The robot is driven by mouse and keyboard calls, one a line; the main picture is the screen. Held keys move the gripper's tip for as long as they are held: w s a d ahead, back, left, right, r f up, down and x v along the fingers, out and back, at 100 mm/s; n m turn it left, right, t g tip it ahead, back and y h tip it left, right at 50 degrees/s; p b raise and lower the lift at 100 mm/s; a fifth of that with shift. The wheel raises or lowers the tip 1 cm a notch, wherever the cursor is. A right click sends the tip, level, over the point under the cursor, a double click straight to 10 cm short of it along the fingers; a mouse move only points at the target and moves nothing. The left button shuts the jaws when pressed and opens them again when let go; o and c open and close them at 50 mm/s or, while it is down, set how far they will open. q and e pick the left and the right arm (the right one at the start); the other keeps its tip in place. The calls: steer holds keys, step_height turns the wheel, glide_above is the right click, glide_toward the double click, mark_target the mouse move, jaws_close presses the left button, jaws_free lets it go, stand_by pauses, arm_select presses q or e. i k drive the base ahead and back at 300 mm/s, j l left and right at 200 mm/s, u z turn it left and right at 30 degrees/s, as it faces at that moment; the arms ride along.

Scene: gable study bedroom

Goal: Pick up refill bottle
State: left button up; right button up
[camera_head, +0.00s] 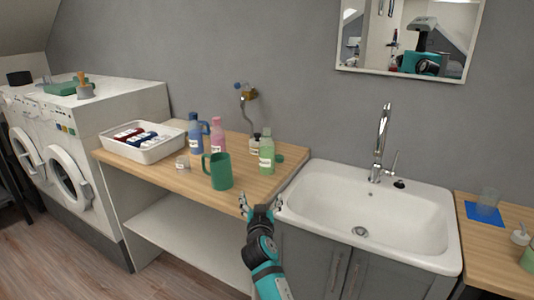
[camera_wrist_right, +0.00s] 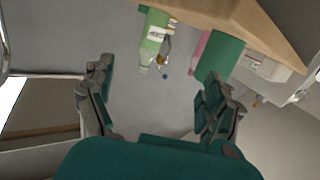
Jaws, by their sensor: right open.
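A light green bottle (camera_head: 266,152) with a white label stands upright near the right end of the wooden counter (camera_head: 290,170). In the wrist view, which is upside down, the green bottle (camera_wrist_right: 155,38) shows beyond my fingers. A pink bottle (camera_head: 217,134), a blue bottle (camera_head: 196,133) with a handle and a small clear bottle with a dark cap (camera_head: 254,147) stand behind and left of it. I cannot read which label says refill. My right gripper (camera_head: 262,204) is open and empty in front of the counter edge, apart from the bottles. My left gripper is not in view.
A dark green mug (camera_head: 220,172) stands at the counter's front edge, left of the green bottle. A small jar (camera_head: 182,162) and a white tray (camera_head: 147,148) with rolled items are further left. A white sink (camera_head: 375,215) with a tall tap adjoins the right.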

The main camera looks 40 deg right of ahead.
mark_target(266, 145)
steer(key=i+l, duration=0.25)
steer(key=l, duration=0.15)
steer(key=i+l, duration=0.25)
steer(key=l, duration=0.15)
steer(key=i+l+u, duration=0.1)
steer(key=i+l, duration=0.15)
steer(key=l, duration=0.2)
